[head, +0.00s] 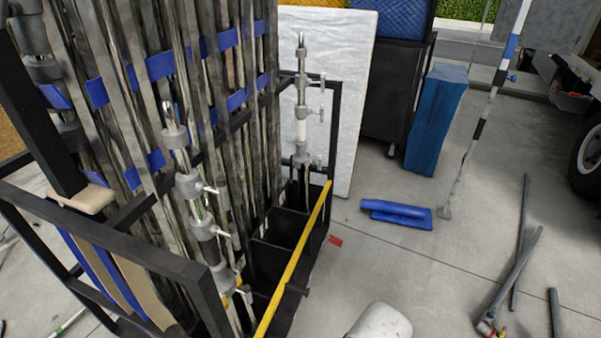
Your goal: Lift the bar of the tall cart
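The tall cart (192,272) has a black frame and fills the left half of the head view. It is packed with upright metal poles and stands, some wrapped with blue bands. A yellow bar (293,262) runs along the cart's open right side, slanting from the upper right to the bottom edge. It passes in front of the black lower compartments (272,262). My gripper is not in view.
A folded blue bundle (396,212) and a small red piece (335,240) lie on the concrete floor. A blue block (436,118) and a white panel (328,85) stand behind. Dark poles (512,270) lie at the right. The floor between is mostly clear.

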